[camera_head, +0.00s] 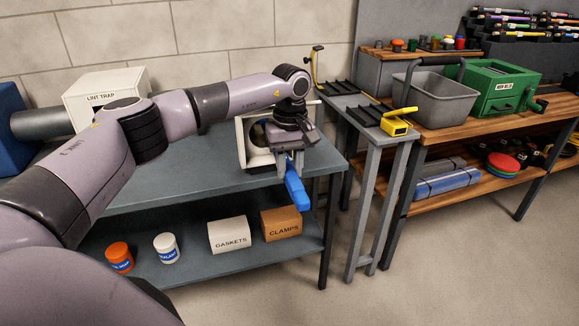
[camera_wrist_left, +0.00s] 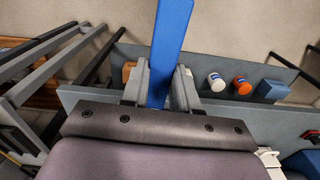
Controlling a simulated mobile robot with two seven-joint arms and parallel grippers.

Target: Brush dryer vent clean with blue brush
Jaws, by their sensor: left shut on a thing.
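My left gripper (camera_head: 290,160) is shut on the handle of a blue brush (camera_head: 296,188). The blue handle (camera_wrist_left: 171,40) runs up between the fingers in the left wrist view, where the gripper (camera_wrist_left: 160,88) also shows. Bristles cannot be made out in either view. The dryer vent appears to be the white square housing (camera_head: 243,143) with a round dark opening, at the right end of the grey bench. My gripper is in front of it and partly hides it. My right gripper is not in view.
A white lint trap box (camera_head: 104,92) with a grey duct (camera_head: 42,122) stands further left. The lower shelf holds an orange jar (camera_head: 119,257), a white jar (camera_head: 166,248), a gaskets box (camera_head: 230,235) and a clamps box (camera_head: 281,223). A narrow grey stand (camera_head: 382,160) is to the right.

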